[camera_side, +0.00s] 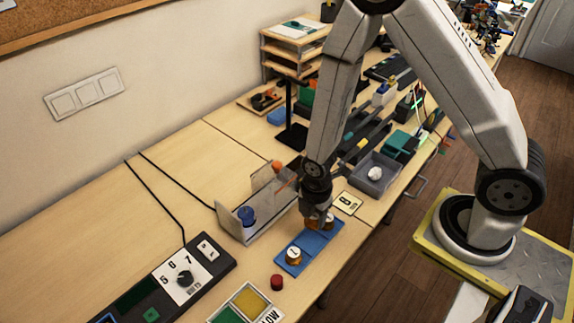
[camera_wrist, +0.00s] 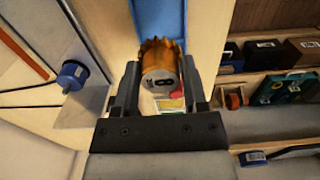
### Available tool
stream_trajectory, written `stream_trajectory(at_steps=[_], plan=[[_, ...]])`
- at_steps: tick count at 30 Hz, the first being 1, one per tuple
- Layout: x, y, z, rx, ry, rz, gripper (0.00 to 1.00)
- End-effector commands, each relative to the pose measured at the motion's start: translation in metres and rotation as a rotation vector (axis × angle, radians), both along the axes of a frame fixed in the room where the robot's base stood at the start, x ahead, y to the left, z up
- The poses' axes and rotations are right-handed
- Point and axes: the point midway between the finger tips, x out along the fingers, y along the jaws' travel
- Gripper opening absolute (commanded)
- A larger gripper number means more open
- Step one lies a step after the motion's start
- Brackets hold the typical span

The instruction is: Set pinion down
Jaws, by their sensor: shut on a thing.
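The pinion, a brass-orange toothed gear with a pale, marked top (camera_wrist: 160,62), is between the two fingers of my gripper (camera_wrist: 160,82) in the wrist view. My gripper is shut on it. In the side view my gripper (camera_side: 317,218) points down over the far end of a blue tray (camera_side: 313,243), with the gear's orange edge (camera_side: 329,224) partly hidden by the fingers. I cannot tell whether the gear touches the tray. The tray also shows in the wrist view (camera_wrist: 158,17). A second orange gear with a white numbered top (camera_side: 293,256) sits on the tray's near end.
A small red cylinder (camera_side: 277,282), a coloured panel (camera_side: 240,305) and a control box (camera_side: 165,285) lie nearer. A numbered card (camera_side: 348,203) and grey bin (camera_side: 372,178) are to the right.

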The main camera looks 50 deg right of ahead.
Motion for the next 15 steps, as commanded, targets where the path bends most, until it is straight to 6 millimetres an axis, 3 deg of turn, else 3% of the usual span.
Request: stream_trajectory(at_steps=[15], plan=[[0.0, 0.0, -0.036, -0.001, 0.003, 0.0, 0.0]])
